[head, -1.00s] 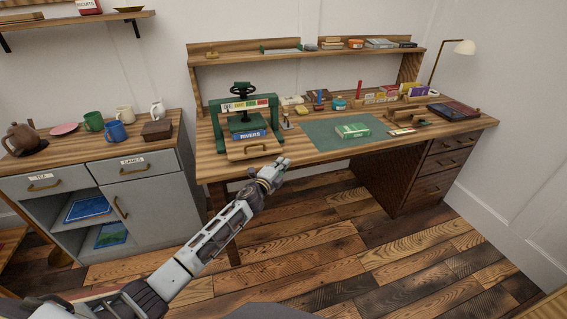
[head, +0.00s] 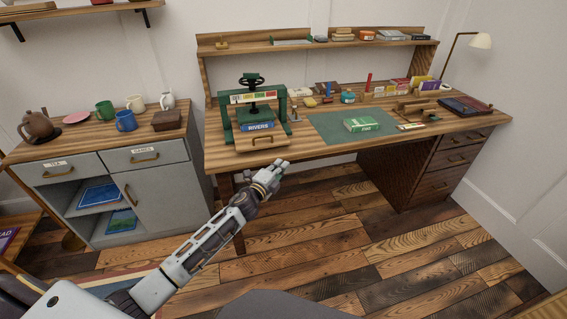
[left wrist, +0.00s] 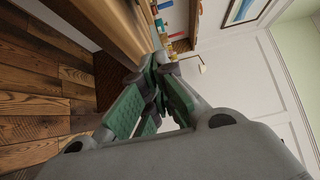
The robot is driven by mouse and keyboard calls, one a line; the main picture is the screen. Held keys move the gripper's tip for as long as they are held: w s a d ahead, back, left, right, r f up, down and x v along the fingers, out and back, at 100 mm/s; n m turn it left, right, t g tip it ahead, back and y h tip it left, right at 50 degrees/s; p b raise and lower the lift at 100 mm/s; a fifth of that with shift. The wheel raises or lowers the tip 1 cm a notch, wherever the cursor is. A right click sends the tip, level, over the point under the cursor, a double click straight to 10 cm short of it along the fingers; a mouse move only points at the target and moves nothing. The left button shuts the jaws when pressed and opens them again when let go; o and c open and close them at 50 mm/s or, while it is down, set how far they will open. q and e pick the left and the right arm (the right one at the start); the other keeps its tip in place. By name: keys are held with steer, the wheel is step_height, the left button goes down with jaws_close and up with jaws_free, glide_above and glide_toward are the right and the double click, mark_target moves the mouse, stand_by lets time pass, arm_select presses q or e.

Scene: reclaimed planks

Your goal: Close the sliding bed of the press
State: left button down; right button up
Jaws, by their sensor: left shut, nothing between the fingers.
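The green press (head: 254,104) stands at the left end of the wooden desk, with a dark handwheel on top. Its wooden sliding bed (head: 272,142) sticks out at the front toward the desk edge, with a handle on its face. A blue book labelled RIVERS (head: 258,127) lies on the bed under the press frame. My left gripper (head: 281,166) is shut and empty, just in front of the desk edge and to the lower right of the bed's handle, apart from it. In the left wrist view its green-padded fingers (left wrist: 156,88) come together. My right gripper is not seen.
A green mat (head: 325,127) with a green book (head: 362,124) lies right of the press. A small stamp-like tool (head: 294,113) stands close beside the press. A grey cabinet (head: 165,185) with mugs is at left. Floor before the desk is clear.

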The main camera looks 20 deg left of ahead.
arm_select(q)
steer(key=shift+s+a, duration=0.2)
steer(key=shift+s, duration=0.55)
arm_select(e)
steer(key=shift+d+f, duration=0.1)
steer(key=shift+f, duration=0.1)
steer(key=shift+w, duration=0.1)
